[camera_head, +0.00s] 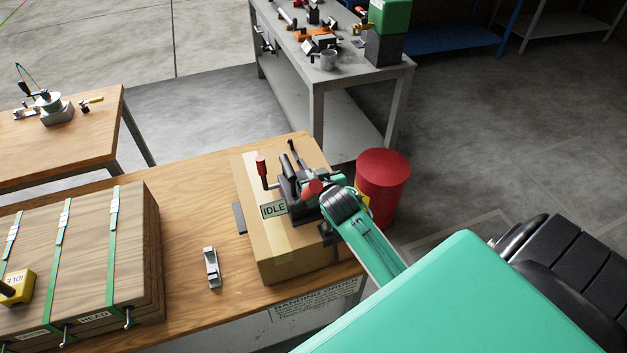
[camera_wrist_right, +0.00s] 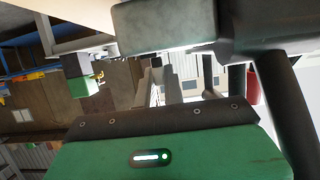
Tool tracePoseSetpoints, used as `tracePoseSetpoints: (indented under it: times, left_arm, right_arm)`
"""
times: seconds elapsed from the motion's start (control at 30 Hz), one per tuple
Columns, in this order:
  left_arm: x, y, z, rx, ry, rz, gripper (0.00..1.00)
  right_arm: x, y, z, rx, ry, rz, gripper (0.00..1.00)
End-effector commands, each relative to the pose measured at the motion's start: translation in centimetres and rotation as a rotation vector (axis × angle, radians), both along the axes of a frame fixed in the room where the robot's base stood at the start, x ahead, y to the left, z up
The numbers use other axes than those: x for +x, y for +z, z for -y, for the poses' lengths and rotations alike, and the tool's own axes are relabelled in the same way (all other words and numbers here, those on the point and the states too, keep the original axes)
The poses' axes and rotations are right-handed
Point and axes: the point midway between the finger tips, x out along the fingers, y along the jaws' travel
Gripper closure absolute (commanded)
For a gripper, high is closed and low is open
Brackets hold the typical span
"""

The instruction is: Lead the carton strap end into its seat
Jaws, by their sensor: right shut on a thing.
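The brown cardboard carton (camera_head: 287,254) stands on the wooden bench top. A dark strapping tool (camera_head: 290,181) with a red-gripped lever (camera_head: 262,167) sits on its top, beside an "IDLE" label (camera_head: 273,210). My right gripper (camera_head: 318,196) reaches in from the lower right to the tool's right side. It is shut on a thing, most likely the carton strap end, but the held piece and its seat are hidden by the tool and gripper. In the right wrist view a grey metal block (camera_wrist_right: 165,26) is close in front of the gripper. My left gripper is not in view.
A red drum (camera_head: 383,186) stands just behind my right forearm. A strapped wooden crate (camera_head: 85,255) is on the bench at left. A small metal strap tool (camera_head: 212,267) lies between crate and carton. A grey table (camera_head: 340,76) with tools stands behind.

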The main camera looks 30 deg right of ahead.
Motion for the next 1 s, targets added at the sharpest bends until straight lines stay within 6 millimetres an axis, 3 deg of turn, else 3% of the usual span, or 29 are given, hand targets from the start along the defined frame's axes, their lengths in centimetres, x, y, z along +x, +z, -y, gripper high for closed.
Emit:
tracePoseSetpoints:
  times: [0.27,0.47,1.0]
  left_arm:
    - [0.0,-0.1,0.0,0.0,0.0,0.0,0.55]
    - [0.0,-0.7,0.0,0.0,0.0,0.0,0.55]
    - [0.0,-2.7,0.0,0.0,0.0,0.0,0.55]
  right_arm:
    - [0.0,0.5,0.0,0.0,0.0,0.002,1.0]
    - [0.1,2.8,0.0,0.0,0.0,0.005,1.0]
    - [0.1,15.8,0.0,-0.001,0.0,0.008,1.0]
